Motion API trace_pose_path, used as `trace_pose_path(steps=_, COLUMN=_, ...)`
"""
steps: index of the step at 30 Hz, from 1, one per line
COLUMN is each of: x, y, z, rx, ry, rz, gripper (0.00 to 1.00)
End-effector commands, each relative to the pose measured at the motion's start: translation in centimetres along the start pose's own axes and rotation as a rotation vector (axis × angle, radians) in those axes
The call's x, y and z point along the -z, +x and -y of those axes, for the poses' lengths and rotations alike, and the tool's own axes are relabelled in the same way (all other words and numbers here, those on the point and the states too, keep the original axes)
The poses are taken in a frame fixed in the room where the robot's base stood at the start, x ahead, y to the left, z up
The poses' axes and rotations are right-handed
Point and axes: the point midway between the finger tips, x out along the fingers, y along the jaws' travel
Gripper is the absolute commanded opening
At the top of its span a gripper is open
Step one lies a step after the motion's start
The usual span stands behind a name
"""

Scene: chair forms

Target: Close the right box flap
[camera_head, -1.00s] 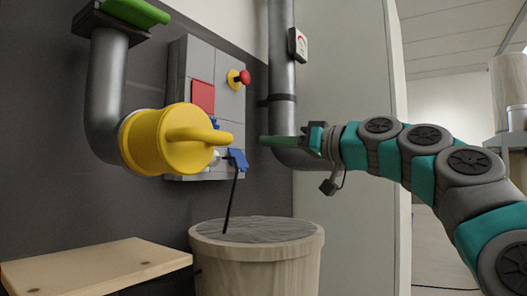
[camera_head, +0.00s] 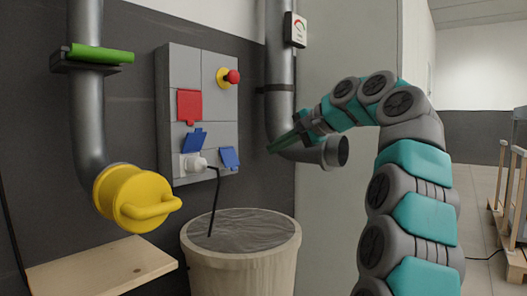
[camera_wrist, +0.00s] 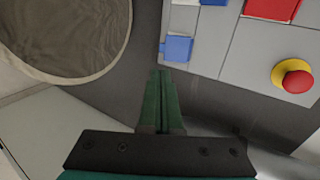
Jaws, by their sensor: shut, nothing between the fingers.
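The right blue flap (camera_head: 230,158) is at the lower right of the grey wall box (camera_head: 212,103). It appears tilted out from the box face; its exact angle is hard to tell. It also shows in the wrist view (camera_wrist: 177,48). Another blue flap (camera_head: 194,140) stands raised above a white plug (camera_head: 194,164) whose black cable runs down. My gripper (camera_head: 271,150) is to the right of the box, apart from the right flap in the head view. In the wrist view its green fingers (camera_wrist: 160,73) are together and empty, their tips just short of the flap in the picture.
A grey pipe (camera_head: 281,80) with a gauge runs beside the box, its bent end close to my gripper. A bin (camera_head: 243,268) stands below. A yellow cap (camera_head: 135,198) on another pipe is at left, above a wooden board (camera_head: 98,264). A red button (camera_head: 233,76) is on the box.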

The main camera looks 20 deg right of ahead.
Motion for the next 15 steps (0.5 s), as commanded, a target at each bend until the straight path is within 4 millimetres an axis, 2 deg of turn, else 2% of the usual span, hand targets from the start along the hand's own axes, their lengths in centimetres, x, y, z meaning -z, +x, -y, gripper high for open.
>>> trace_pose_path(steps=5, x=0.1, y=2.0, z=-0.2, rx=0.0, ry=0.0, rz=0.001, gripper=0.0)
trace_pose_path(steps=15, x=0.0, y=8.2, z=-0.2, rx=-0.001, ry=-0.002, rz=0.001, gripper=0.0)
